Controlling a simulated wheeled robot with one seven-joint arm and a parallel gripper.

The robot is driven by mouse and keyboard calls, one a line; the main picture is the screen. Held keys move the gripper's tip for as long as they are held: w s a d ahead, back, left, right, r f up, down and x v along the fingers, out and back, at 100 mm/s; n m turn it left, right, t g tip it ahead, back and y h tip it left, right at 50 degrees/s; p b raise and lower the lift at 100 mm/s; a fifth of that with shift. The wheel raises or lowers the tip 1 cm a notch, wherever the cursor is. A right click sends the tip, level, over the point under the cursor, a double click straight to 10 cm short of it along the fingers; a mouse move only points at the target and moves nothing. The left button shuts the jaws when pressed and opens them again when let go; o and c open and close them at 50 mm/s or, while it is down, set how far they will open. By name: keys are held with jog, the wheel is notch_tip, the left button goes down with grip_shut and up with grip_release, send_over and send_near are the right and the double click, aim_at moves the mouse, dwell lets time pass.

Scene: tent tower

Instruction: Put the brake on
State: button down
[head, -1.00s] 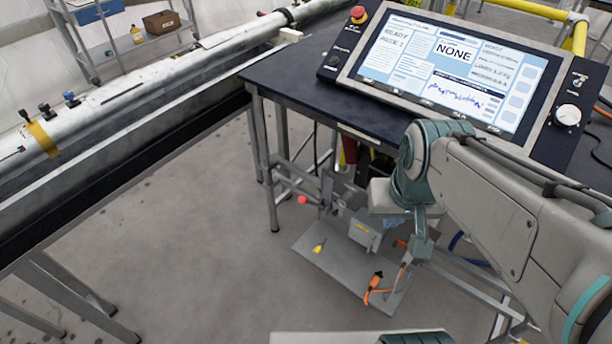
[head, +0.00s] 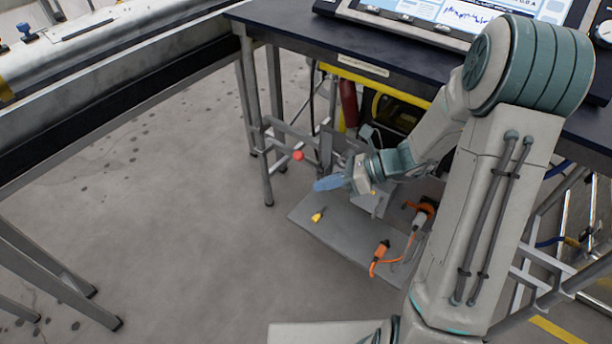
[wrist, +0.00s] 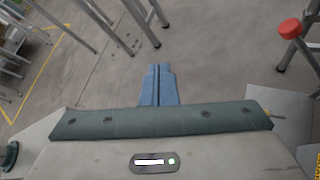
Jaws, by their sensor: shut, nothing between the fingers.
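My gripper (head: 328,184) has blue fingers that are shut and empty. It points left, in front of a cart under the dark-topped table. A red knob (head: 298,155) on a grey lever or bar sits a little up and left of the fingertips; I cannot tell for sure that it is the brake. In the wrist view the red knob (wrist: 290,28) is at the upper right, apart from the shut blue fingers (wrist: 159,72). The cart's grey lower plate (head: 310,229) lies below my gripper.
A yellow item (head: 317,216) and an orange-handled tool (head: 381,249) with a cord lie on the plate. The table (head: 300,28) with a screen (head: 440,12) stands above. Table legs (head: 251,110) stand close to the left.

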jog(key=w+d+f+m+t+y+b, duration=0.1)
jog(key=w+d+f+m+t+b, duration=0.1)
jog(key=f+m, duration=0.4)
jog(key=w+d+f+m+t+y+b, duration=0.1)
jog(key=w+d+f+m+t+b, duration=0.1)
jog(key=w+f+m+t, duration=0.3)
notch_tip(320, 180, down, 2)
jog(key=shift+w+f+m+b, duration=0.15)
jog(key=shift+w+m+b, duration=0.45)
jog(key=shift+w, duration=0.4)
jog(key=w+a+b, duration=0.3)
jog(key=w+a, duration=0.5)
jog(key=shift+a+r+b, duration=0.15)
jog(key=shift+r+b, duration=0.2)
